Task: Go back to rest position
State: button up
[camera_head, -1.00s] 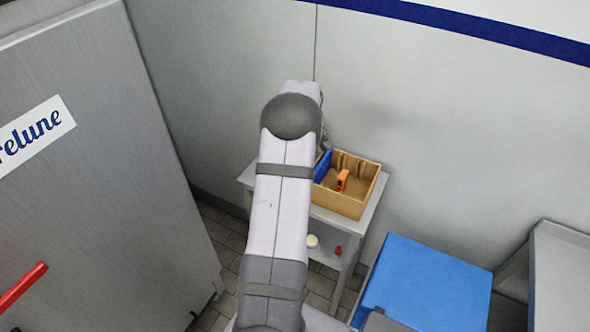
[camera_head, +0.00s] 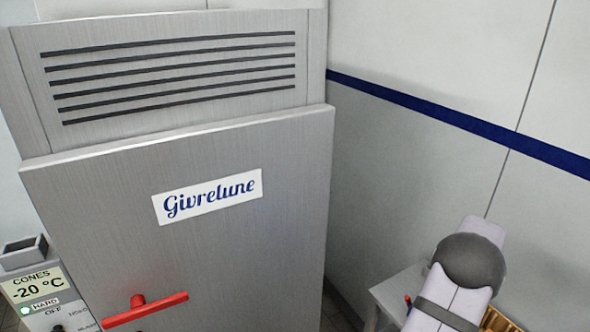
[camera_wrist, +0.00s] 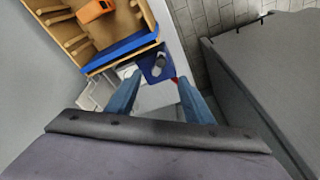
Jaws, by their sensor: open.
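My gripper (camera_wrist: 159,80) shows in the wrist view with its two blue-grey fingers spread apart and nothing held between them. It hangs beside a wooden box (camera_wrist: 112,57), close to the box's blue-panelled end. In the head view my arm (camera_head: 468,262) shows at the lower right, but my gripper is out of sight there. The task names no object.
An orange item (camera_wrist: 95,10) lies in the box. A small blue thing with a grey cylinder (camera_wrist: 154,66) lies past my fingertips. A small table (camera_head: 395,292) stands by the wall. A grey cabinet (camera_head: 230,240) with a red handle (camera_head: 145,308) fills the left.

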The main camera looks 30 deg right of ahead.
jog(key=shift+d+m, duration=0.2)
jog(key=shift+m, duration=0.7)
jog(key=s+a+f+m+g+y, duration=0.1)
jog(key=s+a+f+m, duration=0.2)
jog(key=a, duration=0.4)
jog(key=s+a+f+m+g+y, duration=0.15)
jog(key=s+a+f, duration=0.25)
jog(key=a, duration=0.4)
jog(key=w+a+r+n+b, duration=0.1)
jog(key=a+n, duration=0.3)
jog(key=a, duration=0.7)
jog(key=w+a+r+n+h+b, duration=0.1)
jog(key=w+a+r+n, duration=0.2)
jog(key=a, duration=0.9)
jog(key=w+a+r+n, duration=0.3)
jog(key=a+n, duration=0.3)
jog(key=a, duration=0.6)
jog(key=shift+r+b, duration=0.3)
jog(key=shift+b, duration=0.1)
jog(key=shift+t+h, duration=0.25)
notch_tip(320, 180, down, 19)
jog(key=b, duration=1.9)
jog(key=shift+f, duration=0.15)
